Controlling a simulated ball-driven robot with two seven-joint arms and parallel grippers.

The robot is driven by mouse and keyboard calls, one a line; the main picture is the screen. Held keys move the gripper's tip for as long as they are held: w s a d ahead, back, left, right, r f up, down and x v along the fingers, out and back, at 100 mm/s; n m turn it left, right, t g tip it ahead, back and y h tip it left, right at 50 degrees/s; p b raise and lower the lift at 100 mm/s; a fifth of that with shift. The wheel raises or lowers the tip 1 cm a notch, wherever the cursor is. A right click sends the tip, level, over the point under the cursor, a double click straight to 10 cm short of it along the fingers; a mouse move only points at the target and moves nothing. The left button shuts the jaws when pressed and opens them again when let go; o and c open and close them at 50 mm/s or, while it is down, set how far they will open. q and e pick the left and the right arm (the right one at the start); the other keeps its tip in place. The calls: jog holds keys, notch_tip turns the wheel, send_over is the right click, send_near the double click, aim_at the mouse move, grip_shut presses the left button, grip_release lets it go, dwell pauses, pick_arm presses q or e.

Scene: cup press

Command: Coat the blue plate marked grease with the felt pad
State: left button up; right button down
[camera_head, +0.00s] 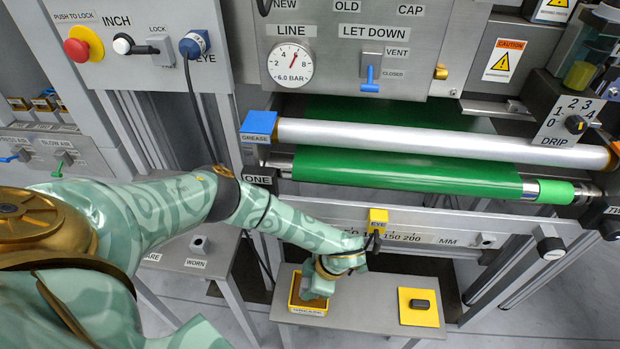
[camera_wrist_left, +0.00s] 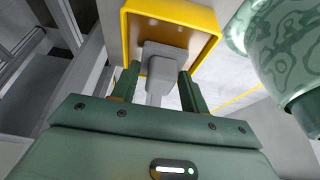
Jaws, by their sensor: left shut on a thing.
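The blue plate (camera_head: 259,122) marked GREASE sits on the left end of the roller frame, above the green belt. My left gripper (camera_head: 314,289) is low over a yellow-rimmed tray (camera_head: 293,297) on the small grey bench. In the left wrist view my left gripper (camera_wrist_left: 157,82) is shut on a grey handle (camera_wrist_left: 160,62), which appears to belong to the felt pad. The handle reaches into the yellow tray (camera_wrist_left: 128,40), which has a brown bottom. The pad's felt face is hidden. My right gripper is not in view.
A yellow square (camera_head: 408,317) with a black block stands right of the tray. A yellow block (camera_head: 377,218) is fixed on the ruler rail above the bench. The silver roller (camera_head: 440,142) and green belt (camera_head: 400,170) run right from the blue plate.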

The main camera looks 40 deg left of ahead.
pick_arm(q)
jog(key=shift+f, duration=0.45)
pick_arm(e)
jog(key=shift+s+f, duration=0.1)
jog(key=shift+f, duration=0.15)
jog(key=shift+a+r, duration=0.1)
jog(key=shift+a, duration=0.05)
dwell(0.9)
